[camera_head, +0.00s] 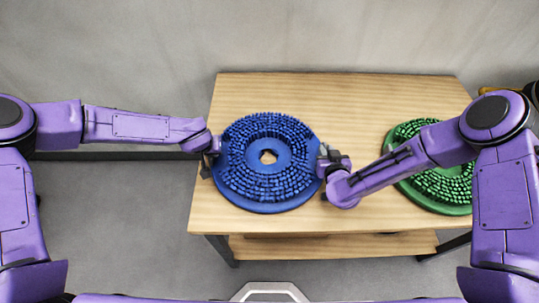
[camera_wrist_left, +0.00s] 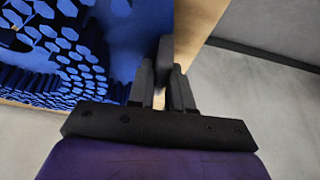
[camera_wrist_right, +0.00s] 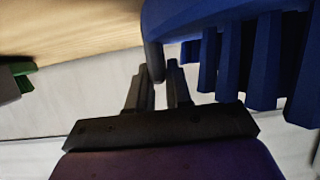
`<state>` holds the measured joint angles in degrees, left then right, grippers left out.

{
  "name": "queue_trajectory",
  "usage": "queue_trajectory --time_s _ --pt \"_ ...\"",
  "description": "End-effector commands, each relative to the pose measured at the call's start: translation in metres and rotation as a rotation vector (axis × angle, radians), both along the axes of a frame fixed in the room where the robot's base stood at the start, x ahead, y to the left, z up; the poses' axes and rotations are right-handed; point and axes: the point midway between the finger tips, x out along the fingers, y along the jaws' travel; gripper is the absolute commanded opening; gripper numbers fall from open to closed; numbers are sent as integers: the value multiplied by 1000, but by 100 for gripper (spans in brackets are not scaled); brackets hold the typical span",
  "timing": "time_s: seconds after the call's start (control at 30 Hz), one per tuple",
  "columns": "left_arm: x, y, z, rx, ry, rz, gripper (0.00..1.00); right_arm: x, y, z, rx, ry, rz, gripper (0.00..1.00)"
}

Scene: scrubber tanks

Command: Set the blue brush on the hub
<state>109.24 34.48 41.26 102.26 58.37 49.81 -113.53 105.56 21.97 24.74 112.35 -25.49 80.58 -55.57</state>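The blue brush (camera_head: 268,201) is a round disc with bristles facing up and a central hole that shows wood beneath. It is over the left part of the table; I cannot tell whether it rests on it. My left gripper (camera_head: 209,163) is at its left rim; in the left wrist view the fingers (camera_wrist_left: 165,88) close on a dark tab (camera_wrist_left: 165,58) of the brush. My right gripper (camera_head: 323,163) is at its right rim; in the right wrist view the fingers (camera_wrist_right: 158,88) close on a similar tab (camera_wrist_right: 155,62). I see no hub.
The wooden table (camera_head: 340,90) has a lower shelf (camera_head: 330,247). A green brush (camera_head: 447,203) lies on its right side, partly hidden by my right arm. The table's back strip and the front middle are bare. Grey floor (camera_head: 110,215) is open at left.

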Motion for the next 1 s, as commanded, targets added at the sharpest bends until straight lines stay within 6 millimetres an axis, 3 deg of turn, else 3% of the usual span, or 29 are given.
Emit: queue_trajectory --time_s 0.27,0.47,1.0 --pt "1 0 3 -1 -3 0 0 1 0 3 1 -3 0 0" --pt "1 0 16 -1 -3 0 0 1 0 16 1 -4 0 0" --pt "1 0 95 -1 -3 1 0 1 1 95 1 -3 1 0"
